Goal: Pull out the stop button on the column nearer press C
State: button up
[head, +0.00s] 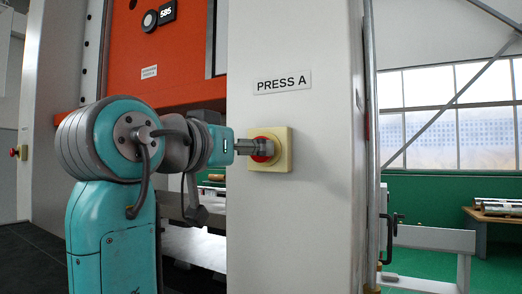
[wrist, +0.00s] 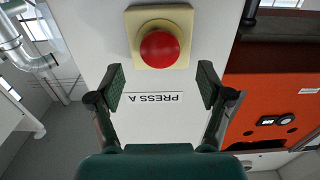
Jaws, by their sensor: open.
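A red stop button (head: 262,149) sits on a yellow square box on the pale column labelled PRESS A. It also shows in the wrist view as a round red button (wrist: 160,47) on its yellow plate, with the label (wrist: 151,98) upside down below it. My gripper (head: 247,147) reaches the button from the left in the head view and overlaps its edge. In the wrist view my gripper (wrist: 161,82) is open, its two dark fingertips apart and lower in the picture than the button. Nothing is between them except the column face behind. I cannot tell whether the fingertips touch the button.
Another red stop button (head: 14,152) is on a pale column at the far left; no label for it is readable. An orange press (head: 180,60) with a display stands between the columns. A grey rail (head: 430,240) and a table (head: 495,222) are at the right.

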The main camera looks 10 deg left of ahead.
aim_at(261, 162)
jog(key=x, duration=0.6)
jog(key=shift+w, duration=0.3)
